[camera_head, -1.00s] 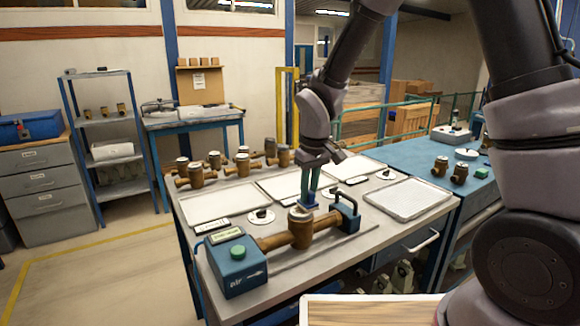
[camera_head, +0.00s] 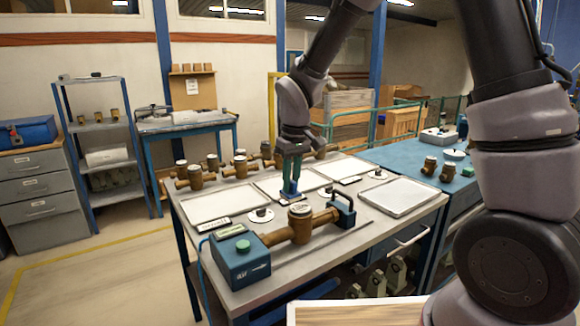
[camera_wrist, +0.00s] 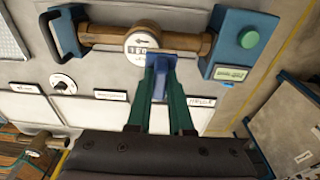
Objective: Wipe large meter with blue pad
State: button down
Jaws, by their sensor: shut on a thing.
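The large meter (camera_head: 301,226) is a brass body with a round white-faced dial, lying in the clamp rig on the front bench. In the wrist view its dial (camera_wrist: 141,44) reads upright with dark digits, its right edge next to the pad. My gripper (camera_head: 291,182), with green fingers, is shut on the blue pad (camera_head: 290,194). In the head view the pad is just behind and left of the dial. The pad also shows in the wrist view (camera_wrist: 160,62), between the fingertips. I cannot tell whether it touches the meter.
A blue control box (camera_head: 240,257) with a green button stands left of the meter, a blue clamp (camera_head: 343,206) right of it. Pale trays (camera_head: 220,204) and several small brass meters (camera_head: 195,178) lie behind. Another tray (camera_head: 398,197) is at right.

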jog(key=shift+r, duration=2.25)
jog(key=shift+d, duration=0.1)
